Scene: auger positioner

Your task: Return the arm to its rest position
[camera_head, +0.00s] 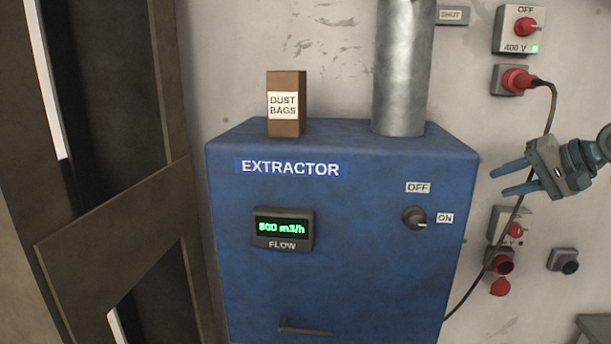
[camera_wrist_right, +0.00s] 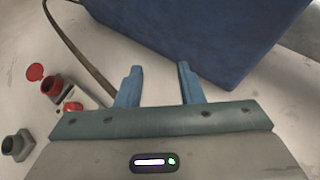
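My right gripper (camera_head: 506,179) comes in from the right edge in the head view, in front of the wall and just right of the blue extractor cabinet (camera_head: 345,285). Its two fingers are apart with nothing between them. In the right wrist view the fingers (camera_wrist_right: 158,84) are also spread and empty, with the blue cabinet (camera_wrist_right: 205,35) beyond them. The extractor's knob (camera_head: 414,218) points towards the ON label (camera_head: 445,218), and its display (camera_head: 282,228) reads 800 m3/h. My left gripper is not in view.
A cable (camera_head: 525,185) hangs from a red plug (camera_head: 517,80) behind my right gripper. Wall sockets (camera_head: 502,262) sit below it. A dust bags box (camera_head: 287,118) and a metal duct (camera_head: 402,75) stand on the cabinet. A brown frame (camera_head: 120,215) stands at left.

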